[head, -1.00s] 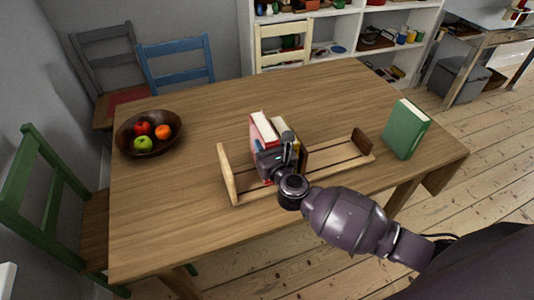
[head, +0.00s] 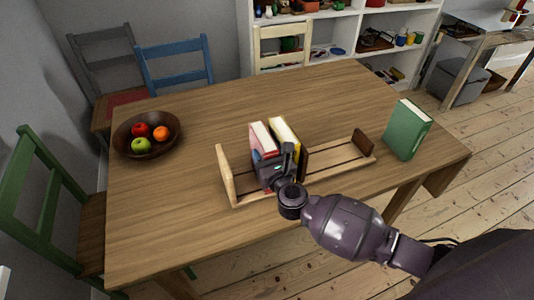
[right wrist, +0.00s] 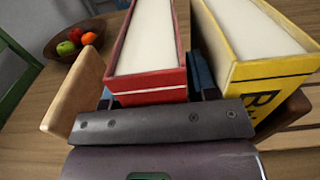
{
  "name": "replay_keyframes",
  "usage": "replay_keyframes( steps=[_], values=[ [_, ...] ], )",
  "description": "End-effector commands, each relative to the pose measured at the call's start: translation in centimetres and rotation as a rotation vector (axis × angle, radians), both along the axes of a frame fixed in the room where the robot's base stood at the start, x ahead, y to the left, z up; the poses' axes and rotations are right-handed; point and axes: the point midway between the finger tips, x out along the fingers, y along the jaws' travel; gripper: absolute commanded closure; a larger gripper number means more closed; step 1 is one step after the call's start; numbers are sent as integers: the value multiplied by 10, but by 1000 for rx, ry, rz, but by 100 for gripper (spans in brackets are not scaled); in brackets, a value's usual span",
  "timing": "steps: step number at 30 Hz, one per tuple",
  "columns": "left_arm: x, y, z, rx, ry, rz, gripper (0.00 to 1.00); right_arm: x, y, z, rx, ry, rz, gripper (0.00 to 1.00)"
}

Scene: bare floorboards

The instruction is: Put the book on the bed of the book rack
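The wooden book rack (head: 228,178) stands on the table, with end boards left and right and a slatted bed. A green book (head: 407,130) stands upright on the table, right of the rack. My right gripper (head: 272,166) is low at the near side of the red book. In the right wrist view its fingers lie on either side of the red book (right wrist: 150,40), apparently open, beside the yellow book (right wrist: 250,45). My left gripper is not in view.
A brown bowl (head: 120,140) with fruit stands at the table's left. Chairs stand along the left and far sides, and a white shelf (head: 345,35) stands behind. The rack's right half and much of the far tabletop (head: 330,95) are clear.

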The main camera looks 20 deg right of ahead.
Motion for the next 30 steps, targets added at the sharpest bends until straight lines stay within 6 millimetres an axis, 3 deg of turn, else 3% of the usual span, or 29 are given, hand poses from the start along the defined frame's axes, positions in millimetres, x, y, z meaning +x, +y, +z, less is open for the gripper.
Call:
replay_keyframes(
  steps=[5, 8, 21, 30],
  values=[
    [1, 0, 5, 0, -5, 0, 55, 0, 0, 5, -1, -1, 0, 47],
    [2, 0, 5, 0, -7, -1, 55, -10, 0, 3, 2, 2, 0, 47],
    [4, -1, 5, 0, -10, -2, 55, -84, -3, 2, 1, 3, 0, 47],
    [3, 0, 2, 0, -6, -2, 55, -116, -4, 3, 0, 1, 0, 47]
  ],
)
